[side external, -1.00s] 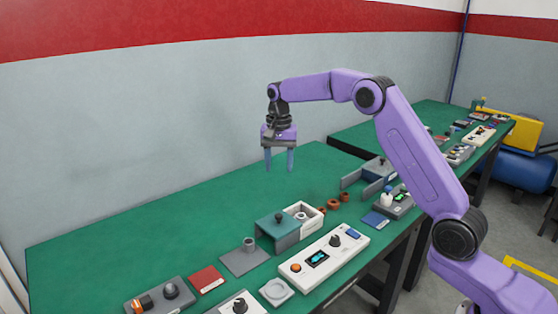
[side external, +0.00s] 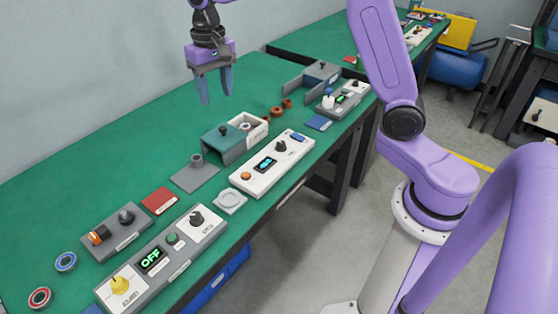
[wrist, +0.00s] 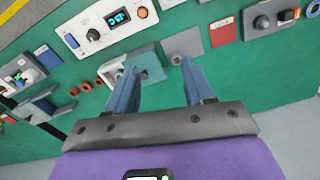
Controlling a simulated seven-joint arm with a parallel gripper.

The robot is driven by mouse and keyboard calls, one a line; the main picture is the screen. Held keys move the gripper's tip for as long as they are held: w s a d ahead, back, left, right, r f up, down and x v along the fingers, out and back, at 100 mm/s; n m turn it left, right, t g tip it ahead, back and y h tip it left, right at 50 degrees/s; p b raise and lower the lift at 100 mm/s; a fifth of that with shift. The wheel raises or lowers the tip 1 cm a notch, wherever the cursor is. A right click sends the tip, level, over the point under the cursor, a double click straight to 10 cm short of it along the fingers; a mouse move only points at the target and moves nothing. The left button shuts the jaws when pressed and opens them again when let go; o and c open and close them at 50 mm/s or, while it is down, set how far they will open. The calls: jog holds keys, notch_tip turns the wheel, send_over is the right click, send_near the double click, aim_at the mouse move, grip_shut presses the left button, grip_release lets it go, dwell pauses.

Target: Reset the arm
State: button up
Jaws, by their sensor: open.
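My gripper (side external: 216,98) is open and empty, held above the green table (side external: 110,150) with its two blue fingers pointing down. In the side external view it shows up and to the left of a teal-lidded block (side external: 222,138) with a white housing (side external: 252,130) beside it. In the wrist view my gripper (wrist: 161,66) has its fingers well apart with nothing held between them. Part of the teal block (wrist: 150,62) shows beyond the gap. The upper part of my arm is cut off by the top edge of the side external view.
A white panel with a blue display (side external: 272,163), a grey plate (side external: 195,178), a red square (side external: 159,201) and a grey panel reading OFF (side external: 165,255) lie along the front. Several brown rings (side external: 280,109) lie farther right. The table's back left is clear.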

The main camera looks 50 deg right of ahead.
jog(key=s+a+n, duration=0.3)
jog(key=s+n, duration=0.4)
jog(key=s, duration=0.9)
jog(key=s+d+f+n, duration=0.2)
jog(key=s+d+n, duration=0.1)
jog(key=s, duration=0.6)
jog(key=s+d+f+n, duration=0.2)
jog(key=s+n, duration=0.3)
jog(key=s, duration=0.3)
jog(key=shift+s+d, duration=0.35)
jog(key=shift+d, duration=0.45)
